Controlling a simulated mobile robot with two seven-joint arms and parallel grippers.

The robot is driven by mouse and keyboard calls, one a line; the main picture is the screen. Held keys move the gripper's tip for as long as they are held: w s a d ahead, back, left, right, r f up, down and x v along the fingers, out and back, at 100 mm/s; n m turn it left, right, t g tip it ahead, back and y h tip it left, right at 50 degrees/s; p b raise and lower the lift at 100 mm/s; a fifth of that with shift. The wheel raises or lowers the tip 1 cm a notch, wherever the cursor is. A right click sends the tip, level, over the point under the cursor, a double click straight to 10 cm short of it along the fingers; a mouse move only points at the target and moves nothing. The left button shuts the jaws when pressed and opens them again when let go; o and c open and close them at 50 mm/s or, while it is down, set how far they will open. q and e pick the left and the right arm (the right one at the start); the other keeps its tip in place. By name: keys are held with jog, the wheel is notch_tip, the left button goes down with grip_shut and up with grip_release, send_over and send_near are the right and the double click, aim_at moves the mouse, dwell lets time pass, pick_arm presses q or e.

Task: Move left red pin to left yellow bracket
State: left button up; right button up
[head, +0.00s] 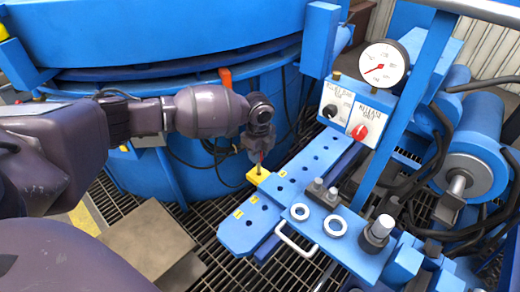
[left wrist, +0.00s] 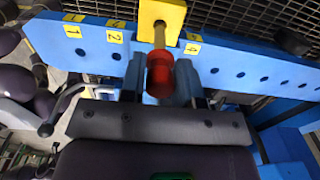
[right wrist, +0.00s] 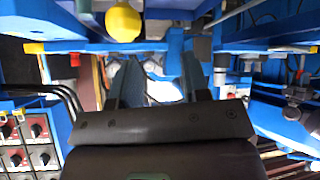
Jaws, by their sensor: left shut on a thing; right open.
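The red pin (left wrist: 160,76) has a red cylindrical head and a brass shaft. My left gripper (left wrist: 158,82) is shut on its head. In the left wrist view the shaft reaches the yellow bracket (left wrist: 173,12) on the blue numbered plate (left wrist: 235,62); I cannot tell how far it sits in it. In the head view my left gripper (head: 259,150) is above the yellow bracket (head: 257,176), with a little of the red pin (head: 262,157) showing between them. My right gripper (right wrist: 160,85) is open and empty in the right wrist view. It is not in the head view.
The blue plate (head: 305,165) with a row of holes runs up to a control box with a red knob (head: 361,132) and a gauge (head: 384,67). A white handle (head: 297,246) stands out near it. The large blue furnace (head: 165,150) is behind my left arm.

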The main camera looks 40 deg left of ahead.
aim_at(258, 171)
pick_arm(q)
jog(key=shift+f, duration=0.65)
jog(key=shift+f+b, duration=0.5)
jog(key=shift+f, duration=0.65)
jog(key=shift+f+b, duration=0.3)
jog(key=shift+f, duration=0.85)
pick_arm(e)
jog(key=shift+w+a+f+n, duration=0.15)
jog(key=shift+w+a+n, duration=0.1)
jog(key=shift+n, duration=0.05)
jog(key=shift+w, duration=0.1)
pick_arm(q)
jog(key=o, duration=1.1)
jog(key=shift+c, duration=0.2)
